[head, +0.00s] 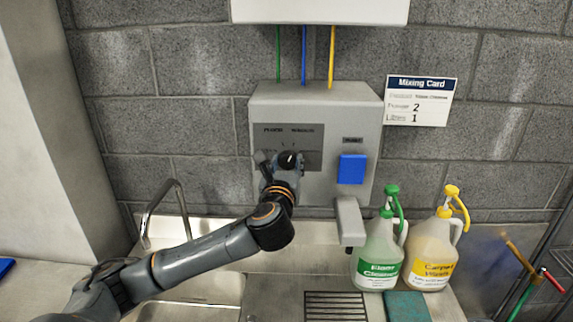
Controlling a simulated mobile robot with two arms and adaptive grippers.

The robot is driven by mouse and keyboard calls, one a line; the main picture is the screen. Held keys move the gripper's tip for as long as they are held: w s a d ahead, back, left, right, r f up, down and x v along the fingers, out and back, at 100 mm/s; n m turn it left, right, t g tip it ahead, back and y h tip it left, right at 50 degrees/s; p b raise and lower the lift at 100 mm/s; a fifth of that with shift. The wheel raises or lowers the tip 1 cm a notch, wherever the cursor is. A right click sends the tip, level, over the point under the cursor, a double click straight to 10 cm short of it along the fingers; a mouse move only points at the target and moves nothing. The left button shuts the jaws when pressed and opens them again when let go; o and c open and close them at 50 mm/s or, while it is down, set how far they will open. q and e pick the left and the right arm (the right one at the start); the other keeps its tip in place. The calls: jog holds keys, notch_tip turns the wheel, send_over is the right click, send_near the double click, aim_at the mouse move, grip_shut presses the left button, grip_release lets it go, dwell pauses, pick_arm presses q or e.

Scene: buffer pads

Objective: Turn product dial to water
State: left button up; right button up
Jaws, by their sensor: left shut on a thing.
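The product dial (290,160) is a dark round knob on the front of the grey dispenser box (350,105). My left arm comes in from the lower left, and my left gripper (278,162) is at the dial, shut on it. The fingers cover much of the dial, so its pointer setting cannot be read. The labels around it are partly hidden and too small to read. My right gripper is not in view.
A blue button (352,168) is right of the dial, above a grey spout (350,222). A green-topped jug (378,262) and a yellow-topped jug (432,258) stand at right. A tap (165,208) rises at left. A mixing card (420,101) hangs on the wall.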

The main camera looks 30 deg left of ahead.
pick_arm(q)
jog(key=shift+n, duration=0.3)
jog(key=n+b, duration=0.1)
jog(key=n, duration=0.1)
jog(key=shift+f+n, duration=0.15)
jog(key=shift+n, duration=0.25)
jog(key=n+b, duration=0.2)
jog(key=n, duration=0.3)
jog(key=shift+f+n+y, duration=0.1)
jog(key=shift+n+y, duration=0.2)
jog(key=n+b, duration=0.2)
jog(key=n, duration=0.2)
jog(key=shift+n+y, duration=0.3)
jog(key=shift+n, duration=0.1)
jog(key=n+b, duration=0.1)
jog(key=n, duration=0.2)
jog(key=shift+n, duration=0.4)
jog(key=shift+d+n, duration=0.1)
jog(key=shift+n, duration=0.4)
jog(key=shift+y, duration=0.3)
jog(key=o, duration=1.1)
jog(key=shift+w, duration=0.1)
jog(key=shift+o, duration=0.2)
